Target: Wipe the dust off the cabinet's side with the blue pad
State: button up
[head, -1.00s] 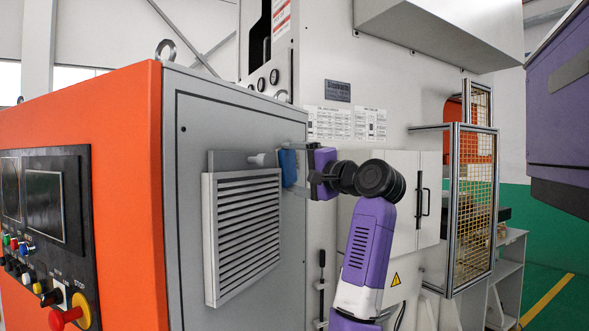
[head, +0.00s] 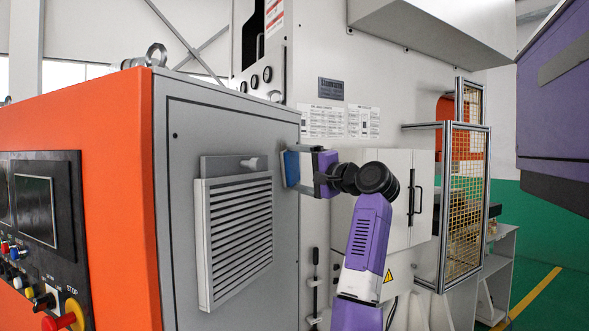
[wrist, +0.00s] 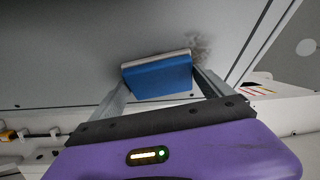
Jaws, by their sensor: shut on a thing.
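The cabinet's grey side (head: 232,125) stands left of my gripper (head: 295,167). My gripper is shut on the blue pad (head: 291,168), which sits near the side's right edge. In the wrist view, the blue pad (wrist: 162,79) is between the two fingers, its pale far edge at or very near the grey panel (wrist: 90,45); I cannot tell whether it touches. A brownish-grey dust patch (wrist: 201,45) shows on the panel just beyond the pad's right end. The dust cannot be made out in the head view.
A louvred vent (head: 238,235) juts from the cabinet side, left of and below the pad. A white machine (head: 400,110) with doors and handles stands behind my arm. A mesh guard (head: 465,200) is to its right.

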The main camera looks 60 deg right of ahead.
aim_at(297, 153)
jog(key=shift+d+r, duration=0.95)
jog(key=shift+d, duration=1.4)
jog(key=shift+a+b, duration=0.55)
jog(key=shift+a, duration=3.35)
jog(key=shift+a, duration=1.75)
jog(key=shift+r+p, duration=0.6)
jog(key=shift+r, duration=0.5)
jog(key=shift+d, duration=4)
jog(key=shift+w+d+f, duration=0.1)
jog(key=shift+w+d, duration=0.1)
jog(key=shift+d, duration=1.4)
